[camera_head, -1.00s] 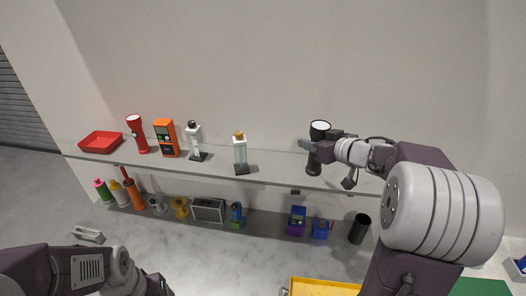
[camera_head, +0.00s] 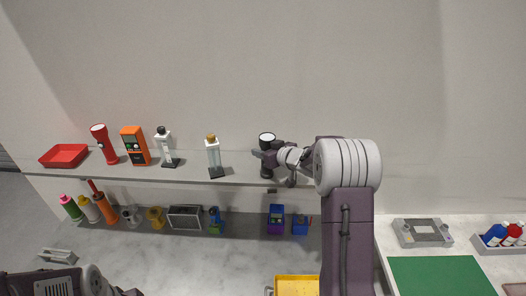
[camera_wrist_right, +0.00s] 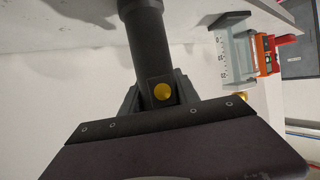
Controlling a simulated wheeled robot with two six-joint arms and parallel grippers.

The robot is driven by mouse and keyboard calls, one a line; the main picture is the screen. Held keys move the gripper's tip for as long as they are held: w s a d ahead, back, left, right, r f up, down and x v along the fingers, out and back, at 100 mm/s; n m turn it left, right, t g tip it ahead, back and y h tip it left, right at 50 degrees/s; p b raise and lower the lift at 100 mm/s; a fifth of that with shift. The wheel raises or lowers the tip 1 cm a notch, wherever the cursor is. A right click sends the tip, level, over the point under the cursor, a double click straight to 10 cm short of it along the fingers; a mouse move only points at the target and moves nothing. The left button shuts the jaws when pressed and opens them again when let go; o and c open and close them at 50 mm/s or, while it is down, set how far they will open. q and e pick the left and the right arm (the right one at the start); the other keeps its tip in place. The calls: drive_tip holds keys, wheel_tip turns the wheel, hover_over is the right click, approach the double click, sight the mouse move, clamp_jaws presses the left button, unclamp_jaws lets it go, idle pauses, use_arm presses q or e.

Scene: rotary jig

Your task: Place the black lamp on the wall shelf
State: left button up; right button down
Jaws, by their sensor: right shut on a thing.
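The black lamp (camera_head: 267,138), with a pale round top, stands upright in the grasp of my right gripper (camera_head: 270,159), over the right part of the wall shelf (camera_head: 238,170).
On the shelf stand a red tray (camera_head: 64,155), red flashlight (camera_head: 104,144), orange meter (camera_head: 136,146) and two bottles, the nearest with an amber cap (camera_head: 214,158). Several items stand below the shelf. A yellow bin (camera_head: 296,285) and green mat (camera_head: 440,276) are at front right.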

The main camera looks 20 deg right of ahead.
drive_tip(key=shift+f, duration=0.1)
drive_tip(key=c, duration=0.9)
unclamp_jaws()
drive_tip(key=shift+s, duration=0.1)
drive_tip(key=shift+r, duration=0.25)
drive_tip(key=b+v, duration=0.1)
drive_tip(key=v, duration=1.1)
drive_tip(key=shift+b, duration=0.3)
